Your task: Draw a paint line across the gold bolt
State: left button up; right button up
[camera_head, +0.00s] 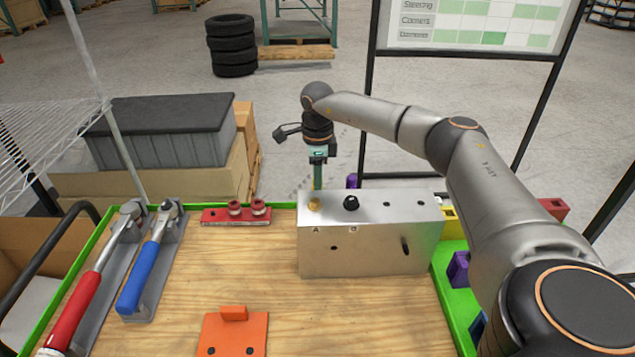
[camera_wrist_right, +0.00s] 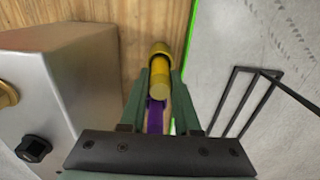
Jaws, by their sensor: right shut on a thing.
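The gold bolt (camera_head: 314,204) is on the top face of the silver metal chassis box (camera_head: 365,253), at its left end by the letter A. It also shows at the left edge of the wrist view (camera_wrist_right: 7,95). A black bolt (camera_head: 351,203) stands to its right. My right gripper (camera_head: 318,180) points down just behind the box's left end. In the wrist view its fingers (camera_wrist_right: 160,98) are shut on a yellow marker-like cylinder (camera_wrist_right: 160,75), beside the box and apart from the gold bolt. The head view hides the fingertips and the cylinder. My left gripper is out of view.
A red-handled wrench (camera_head: 78,300) and a blue-handled wrench (camera_head: 142,275) lie at left. A red holder (camera_head: 235,216) and an orange plate (camera_head: 235,334) sit on the wooden table. A purple piece (camera_head: 352,181) is behind the box.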

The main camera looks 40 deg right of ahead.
grip_shut()
notch_tip(320, 180, up, 3)
jog(key=p, duration=0.3)
jog(key=shift+r, duration=0.1)
notch_tip(320, 180, up, 4)
jog(key=p, duration=0.4)
jog(key=shift+r, duration=0.2)
